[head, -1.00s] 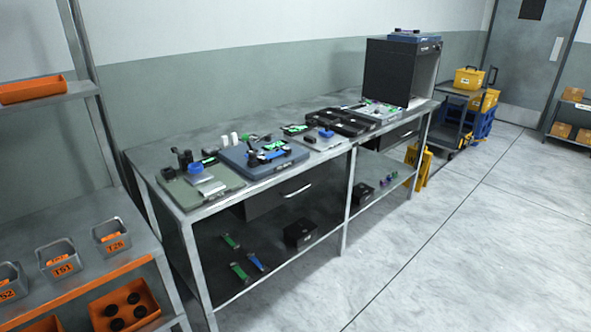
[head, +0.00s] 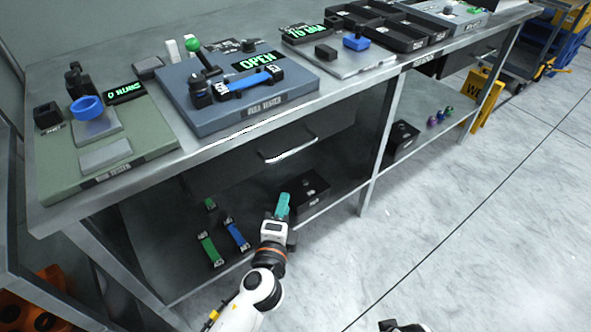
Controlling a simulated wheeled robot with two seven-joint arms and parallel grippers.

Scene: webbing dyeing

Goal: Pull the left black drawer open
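The left black drawer (head: 235,171) sits under the front edge of the metal workbench. It looks shut, with its front under the tabletop. Its silver bar handle (head: 288,151) is in plain view and nothing touches it. My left gripper (head: 282,208) is below and in front of the drawer, apart from the handle. Teal shows at its tip; I cannot tell whether that is a finger or a held thing, nor whether the fingers are open. Only a dark part of my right gripper (head: 400,327) shows at the bottom edge, and its fingers are unclear.
The workbench top (head: 165,172) holds a green tester base (head: 60,185), a blue tester (head: 215,120) and black trays (head: 405,38). The lower shelf (head: 180,285) bears green and blue straps and a black box (head: 312,183).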

